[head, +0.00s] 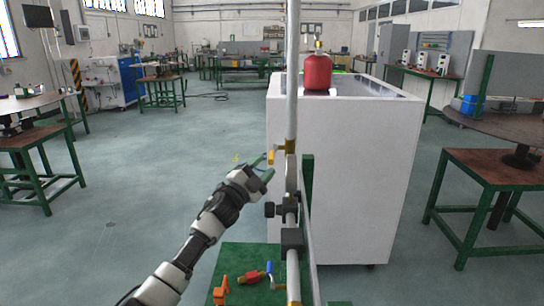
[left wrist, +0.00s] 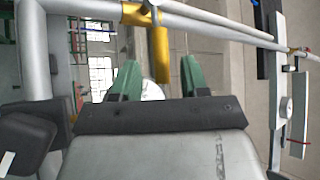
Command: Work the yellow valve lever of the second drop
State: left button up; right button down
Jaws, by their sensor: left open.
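A yellow valve lever (head: 271,157) sticks out to the left of a vertical grey pipe (head: 292,80) in the head view. My left gripper (head: 264,166) is open beside it, with its green fingers close to the lever. In the left wrist view the lever (left wrist: 161,55) hangs from a brass fitting (left wrist: 135,13) on the pipe. My right gripper is not in view.
Black clamps (head: 290,240) sit on the pipe below the lever. A green panel (head: 240,262) carries an orange lever (head: 220,290), a red fitting (head: 250,277) and a blue lever (head: 270,268). A white cabinet (head: 350,170) with a red tank (head: 317,73) stands behind.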

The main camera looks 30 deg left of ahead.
aim_at(270, 155)
pick_arm(q)
jog(key=x, duration=0.3)
jog(key=shift+w+a+r, duration=0.1)
jog(key=shift+r, duration=0.05)
jog(key=shift+w, duration=0.4)
jog(key=c, duration=0.5)
grip_shut()
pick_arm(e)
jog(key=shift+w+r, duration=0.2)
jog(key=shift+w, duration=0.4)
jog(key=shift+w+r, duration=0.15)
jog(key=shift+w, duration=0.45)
